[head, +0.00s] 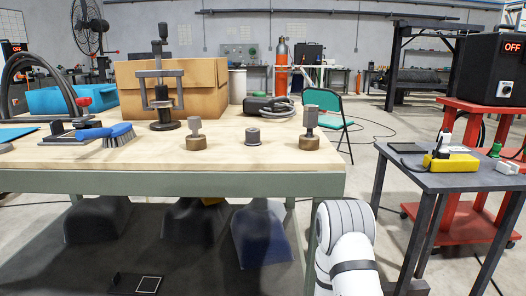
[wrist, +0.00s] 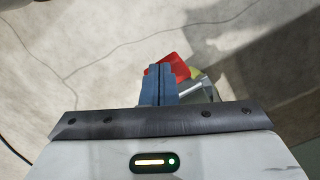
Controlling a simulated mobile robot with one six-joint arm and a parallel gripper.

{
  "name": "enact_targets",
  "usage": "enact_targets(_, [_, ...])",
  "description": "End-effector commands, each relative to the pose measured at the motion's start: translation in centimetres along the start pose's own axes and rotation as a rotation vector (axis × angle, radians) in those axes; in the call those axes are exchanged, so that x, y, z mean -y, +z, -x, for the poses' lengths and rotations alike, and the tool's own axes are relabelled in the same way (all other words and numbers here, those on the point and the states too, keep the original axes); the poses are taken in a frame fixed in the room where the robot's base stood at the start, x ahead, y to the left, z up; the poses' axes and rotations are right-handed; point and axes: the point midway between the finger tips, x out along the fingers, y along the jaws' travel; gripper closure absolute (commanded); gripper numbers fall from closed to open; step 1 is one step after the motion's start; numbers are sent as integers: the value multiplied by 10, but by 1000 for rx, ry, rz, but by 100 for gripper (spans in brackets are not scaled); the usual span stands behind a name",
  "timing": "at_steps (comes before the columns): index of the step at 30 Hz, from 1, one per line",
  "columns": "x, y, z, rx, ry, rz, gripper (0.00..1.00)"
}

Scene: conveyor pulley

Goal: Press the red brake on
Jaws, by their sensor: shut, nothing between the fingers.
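My gripper (wrist: 161,66) shows in the wrist view, its two blue-grey fingers together with nothing between them. Just past the fingertips is a red part (wrist: 181,67), probably the red brake, partly hidden by the fingers. I cannot tell whether the fingers touch it, nor how it is set. Next to it are a bit of yellow (wrist: 196,73) and a grey-green body (wrist: 207,91), also partly covered. In the head view my white arm reaches down at the bottom right of centre, and my gripper is out of sight.
A wooden-topped workbench (head: 255,183) with pulley parts, a brush and a cardboard box (head: 205,82) fills the left. A small grey table (head: 450,180) stands at the right before a red cart (head: 478,204). Concrete floor shows between them.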

Motion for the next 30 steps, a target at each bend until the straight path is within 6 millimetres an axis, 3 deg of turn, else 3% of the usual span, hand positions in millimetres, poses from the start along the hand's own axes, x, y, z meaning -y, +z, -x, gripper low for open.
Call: enact_targets(30, [-1, -1, -21, -2, 3, -1, 100])
